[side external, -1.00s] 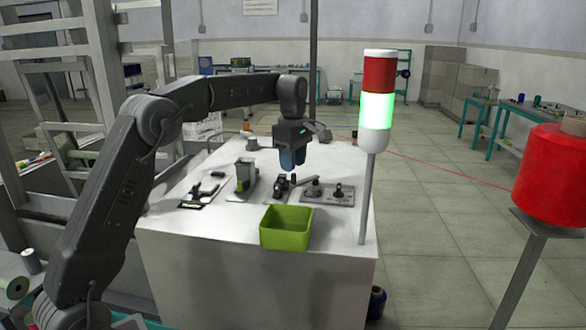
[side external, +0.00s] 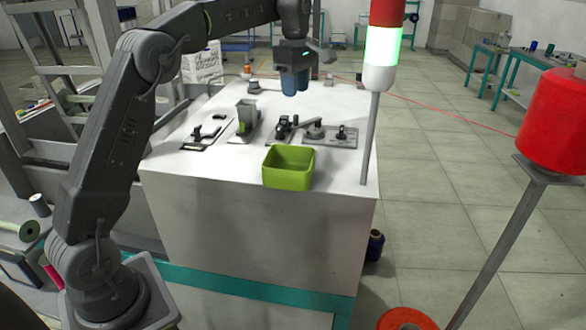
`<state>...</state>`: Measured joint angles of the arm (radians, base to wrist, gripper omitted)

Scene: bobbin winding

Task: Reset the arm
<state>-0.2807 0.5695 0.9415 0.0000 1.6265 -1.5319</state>
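My gripper (side external: 294,88) hangs pointing down above the back part of the white table (side external: 215,205). Its two blue fingers show side by side. They look close together, but I cannot tell whether they are open or shut, and I see no object between them. My arm arches from its base at the lower left over to the table. Below and in front of the gripper is a row of small dark fixtures on grey plates (side external: 343,142). The gripper is apart from them.
A green open bin (side external: 288,170) stands at the table's front edge. A signal tower (side external: 382,50), lit green, rises at the table's right. A red spool (side external: 556,120) stands on a post farther right.

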